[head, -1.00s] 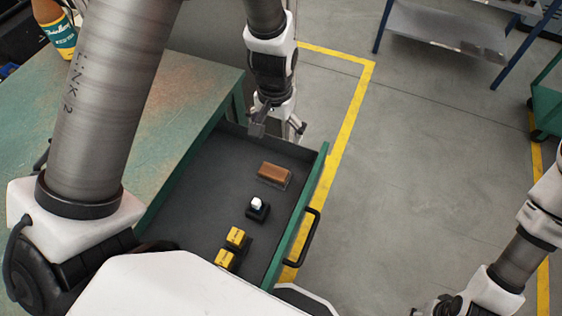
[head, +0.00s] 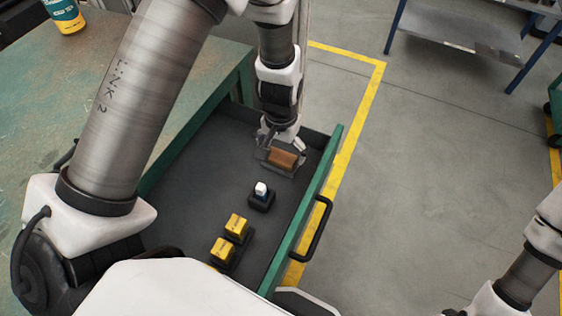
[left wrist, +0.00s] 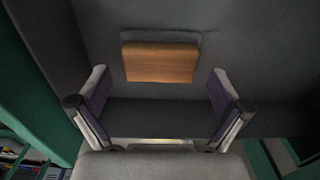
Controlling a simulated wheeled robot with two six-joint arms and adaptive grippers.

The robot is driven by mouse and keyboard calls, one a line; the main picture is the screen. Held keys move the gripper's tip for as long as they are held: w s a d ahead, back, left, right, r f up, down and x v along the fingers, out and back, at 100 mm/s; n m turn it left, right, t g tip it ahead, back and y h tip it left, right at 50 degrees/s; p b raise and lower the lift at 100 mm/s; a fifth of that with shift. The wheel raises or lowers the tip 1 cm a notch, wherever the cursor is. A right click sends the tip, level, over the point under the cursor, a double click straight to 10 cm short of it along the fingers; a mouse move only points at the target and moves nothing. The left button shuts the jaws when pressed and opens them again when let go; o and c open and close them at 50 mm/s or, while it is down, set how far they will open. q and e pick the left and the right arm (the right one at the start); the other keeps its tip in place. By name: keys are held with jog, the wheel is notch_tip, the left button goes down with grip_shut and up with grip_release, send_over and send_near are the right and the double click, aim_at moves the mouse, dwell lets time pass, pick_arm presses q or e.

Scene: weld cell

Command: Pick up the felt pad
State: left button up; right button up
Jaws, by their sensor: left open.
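The felt pad (head: 283,158) is a brown wood-like block with a grey layer along one side. It lies on the floor of the open drawer, near the drawer's far end. In the left wrist view the felt pad (left wrist: 160,63) sits ahead of the fingertips, centred between them. My left gripper (head: 279,162) is over the pad, its fingers spread to either side of it. In the left wrist view my left gripper (left wrist: 158,82) is open and empty, with clear space between each finger and the block. My right gripper is out of view; only my right arm shows at lower right.
The grey drawer (head: 190,200) has a green front with a black handle (head: 318,228). A small black holder with a white top (head: 262,194) and two yellow blocks (head: 237,226) lie nearer. A green workbench (head: 60,110) stands at left.

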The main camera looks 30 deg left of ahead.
aim_at(281, 156)
pick_arm(q)
jog(key=shift+f, duration=0.85)
jog(key=c, duration=1.1)
notch_tip(281, 156, up, 10)
jog(key=shift+r+p, duration=0.1)
jog(key=shift+p, duration=1)
jog(key=shift+c, duration=0.2)
jog(key=shift+o, duration=1.4)
jog(key=shift+w, duration=0.1)
